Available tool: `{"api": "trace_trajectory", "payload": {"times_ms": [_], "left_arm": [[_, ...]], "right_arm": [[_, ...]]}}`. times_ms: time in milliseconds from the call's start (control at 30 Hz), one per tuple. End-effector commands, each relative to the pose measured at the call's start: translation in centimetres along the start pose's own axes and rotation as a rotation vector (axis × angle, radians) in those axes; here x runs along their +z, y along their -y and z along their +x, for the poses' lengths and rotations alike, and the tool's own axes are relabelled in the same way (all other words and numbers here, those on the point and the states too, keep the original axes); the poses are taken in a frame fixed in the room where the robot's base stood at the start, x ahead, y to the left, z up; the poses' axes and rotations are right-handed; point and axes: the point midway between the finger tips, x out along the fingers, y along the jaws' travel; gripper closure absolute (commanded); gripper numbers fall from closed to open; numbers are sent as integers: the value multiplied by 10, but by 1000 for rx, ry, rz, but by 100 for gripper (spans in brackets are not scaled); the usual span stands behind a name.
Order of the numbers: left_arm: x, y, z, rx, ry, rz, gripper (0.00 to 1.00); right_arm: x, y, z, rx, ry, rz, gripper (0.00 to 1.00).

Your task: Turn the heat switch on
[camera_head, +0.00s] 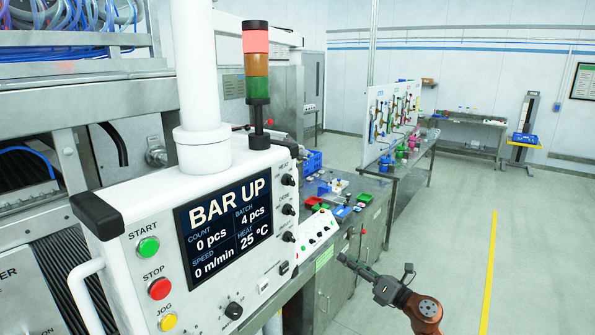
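The heat switch (288,180) is a small black rotary knob at the upper right of the white control panel, under the label HEAT. Its pointer direction is too small to tell. The panel's screen (224,227) reads BAR UP and 25 °C under HEAT. My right gripper (346,261) is to the right of the panel and lower in the picture than the switch, apart from it, with its fingers toward the panel. I cannot tell whether its fingers are open. My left gripper is not in view.
More black knobs (288,211) sit below the heat switch. A green start button (148,247), a red stop button (159,288) and a yellow jog button (168,322) line the panel's left. A signal tower (256,75) stands above. A cluttered workbench (370,190) is behind; floor right is clear.

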Motion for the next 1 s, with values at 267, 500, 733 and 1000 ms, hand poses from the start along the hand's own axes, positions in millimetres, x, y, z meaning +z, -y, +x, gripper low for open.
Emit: {"api": "trace_trajectory", "payload": {"times_ms": [267,500,733,1000], "left_arm": [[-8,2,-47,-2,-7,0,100],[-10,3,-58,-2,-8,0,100],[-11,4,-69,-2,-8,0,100],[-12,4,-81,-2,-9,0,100]], "right_arm": [[128,-239,26,190,-106,-850,61],[149,-293,26,203,-132,-1125,61],[143,-298,57,205,-132,-1128,61],[137,-301,92,203,-129,-1126,61]]}}
